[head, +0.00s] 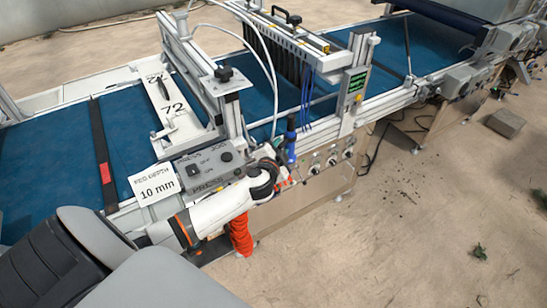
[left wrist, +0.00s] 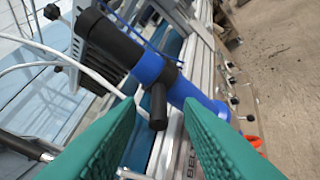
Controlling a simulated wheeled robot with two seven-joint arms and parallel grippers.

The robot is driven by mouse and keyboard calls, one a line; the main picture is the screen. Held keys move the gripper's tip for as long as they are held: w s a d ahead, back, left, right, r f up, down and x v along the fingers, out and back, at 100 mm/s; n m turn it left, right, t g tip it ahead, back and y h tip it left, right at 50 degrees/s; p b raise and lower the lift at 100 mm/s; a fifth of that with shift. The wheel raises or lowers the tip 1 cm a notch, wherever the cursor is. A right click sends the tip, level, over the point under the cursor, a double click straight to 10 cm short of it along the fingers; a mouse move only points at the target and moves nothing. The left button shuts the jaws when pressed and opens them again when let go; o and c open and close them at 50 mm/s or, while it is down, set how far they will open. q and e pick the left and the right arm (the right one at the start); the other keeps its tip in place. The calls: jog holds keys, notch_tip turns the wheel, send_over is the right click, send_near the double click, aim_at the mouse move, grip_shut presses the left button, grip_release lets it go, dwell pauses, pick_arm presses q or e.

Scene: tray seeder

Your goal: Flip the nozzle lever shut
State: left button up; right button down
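The nozzle (head: 291,140) is a blue and black cylinder standing at the near rail of the seeder in the head view. In the left wrist view the nozzle (left wrist: 150,68) lies slantwise across the picture, with a black upper part and a blue lower part. A short black lever (left wrist: 158,106) sticks out from its side. My left gripper (left wrist: 159,104) is open, its green fingers apart on either side of the lever's end; I cannot tell whether either touches it. My right gripper is not in view.
A grey control box (head: 208,168) and a white "10 mm" card (head: 155,184) are beside my left arm. An orange coiled hose (head: 240,234) hangs below it. The blue belt (head: 40,160) runs behind under metal frames. The floor at the right is mostly clear.

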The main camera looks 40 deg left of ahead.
pick_arm(q)
jog(key=v, duration=1)
jog(key=shift+b, duration=0.3)
jog(key=shift+s, duration=0.15)
jog(key=s+f+n+g+h, duration=0.1)
jog(key=s+f+g, duration=0.4)
jog(key=f, duration=1)
jog(key=s+f+g+h, duration=0.15)
jog(key=s+f, duration=0.55)
jog(key=f, duration=0.9)
jog(key=s+d+f+n+g, duration=0.1)
jog(key=s+d+f+g, duration=0.1)
jog(key=s+f, duration=0.4)
jog(key=s+d+f+n+g+h, duration=0.1)
jog(key=s+d+f, duration=0.4)
jog(key=s, duration=0.8)
jog(key=s+d+f+n+g+h, duration=0.1)
jog(key=s+d+f+g, duration=0.2)
jog(key=s+f, duration=0.3)
jog(key=s, duration=0.4)
jog(key=shift+d+f+g, duration=0.2)
jog(key=shift+f+g, duration=0.15)
jog(key=shift+s, duration=0.1)
